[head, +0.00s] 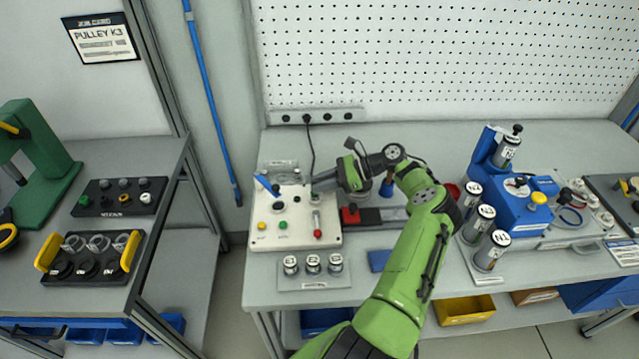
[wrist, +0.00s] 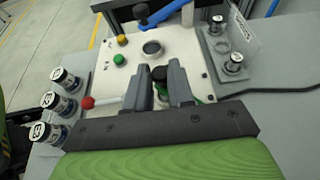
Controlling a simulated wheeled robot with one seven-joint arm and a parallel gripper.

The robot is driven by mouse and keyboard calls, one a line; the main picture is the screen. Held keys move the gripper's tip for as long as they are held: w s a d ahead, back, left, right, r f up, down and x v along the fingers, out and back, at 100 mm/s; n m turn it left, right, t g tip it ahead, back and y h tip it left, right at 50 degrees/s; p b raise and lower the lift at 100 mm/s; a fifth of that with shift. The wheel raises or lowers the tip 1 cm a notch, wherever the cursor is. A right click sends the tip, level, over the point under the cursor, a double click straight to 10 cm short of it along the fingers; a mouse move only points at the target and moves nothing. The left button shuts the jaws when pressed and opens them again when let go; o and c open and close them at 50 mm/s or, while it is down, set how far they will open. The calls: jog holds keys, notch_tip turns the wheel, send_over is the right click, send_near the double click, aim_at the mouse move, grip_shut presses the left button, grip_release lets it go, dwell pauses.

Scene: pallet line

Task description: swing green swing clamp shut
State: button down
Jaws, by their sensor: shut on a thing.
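The white fixture box (head: 265,238) stands at the left of the bench; its top also shows in the wrist view (wrist: 110,82). My gripper (head: 311,189) reaches over its right rear part. In the wrist view my gripper (wrist: 163,82) is shut on a black knob (wrist: 158,72), which sits between the two fingertips. A small piece of green (wrist: 209,99) shows beside the right finger, apparently part of the green swing clamp. The fingers hide most of the clamp, so its swing angle cannot be told.
A blue handle (wrist: 160,15) and a red-knobbed lever (wrist: 88,103) are on the box. Yellow (head: 262,226) and green (head: 283,226) buttons are on its top. Several silver cylinders (head: 312,264) stand in front. A blue machine (head: 520,213) is at right.

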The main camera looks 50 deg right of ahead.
dwell(0.5)
jog(key=c, duration=1.1)
grip_release()
jog(key=shift+o, duration=0.2)
jog(key=v, duration=0.7)
jog(key=shift+s+d+r, duration=0.15)
jog(key=shift+d+r, duration=0.05)
jog(key=shift+d, duration=0.05)
